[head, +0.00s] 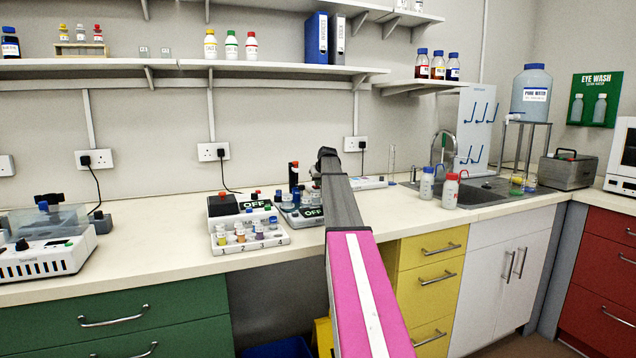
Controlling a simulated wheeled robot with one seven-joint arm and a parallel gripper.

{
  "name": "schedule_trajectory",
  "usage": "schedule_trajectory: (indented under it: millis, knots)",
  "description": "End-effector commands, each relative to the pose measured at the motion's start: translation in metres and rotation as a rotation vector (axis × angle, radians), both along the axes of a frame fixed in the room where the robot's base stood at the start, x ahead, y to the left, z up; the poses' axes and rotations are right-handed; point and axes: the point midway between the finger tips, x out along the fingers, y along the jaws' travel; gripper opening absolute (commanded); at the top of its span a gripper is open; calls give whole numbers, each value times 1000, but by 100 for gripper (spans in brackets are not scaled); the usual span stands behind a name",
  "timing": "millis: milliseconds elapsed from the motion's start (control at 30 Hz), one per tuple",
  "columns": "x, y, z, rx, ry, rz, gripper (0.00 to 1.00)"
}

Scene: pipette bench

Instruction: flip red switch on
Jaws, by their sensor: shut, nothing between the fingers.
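Two small bench devices stand at the middle of the worktop, each with a dark display reading OFF. The left device (222,207) has a dark top with a small red part (223,194); I cannot tell whether this is the red switch. The right device (311,212) stands beside my arm, and its controls are too small to make out. My gripper (317,171) is at the far end of my outstretched arm, behind the right device. It is small and dark, shut and empty. My arm hides part of the bench behind it.
A white rack (250,243) of small coloured vials stands in front of the left device. A dark red-topped bottle (294,176) stands close to my gripper. Two wash bottles (450,190) stand right, by the sink (480,194).

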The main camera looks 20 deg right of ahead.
Motion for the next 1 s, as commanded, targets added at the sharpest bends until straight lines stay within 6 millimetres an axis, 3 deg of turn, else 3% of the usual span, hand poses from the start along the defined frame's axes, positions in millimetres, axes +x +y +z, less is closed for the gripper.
schedule_trajectory:
  millis: [100,367,1000]
  knots:
    - [-3,0,-8,0,0,0,0]
    - [-2,0,-6,0,-2,0,0]
    - [-2,0,9,0,-1,0,0]
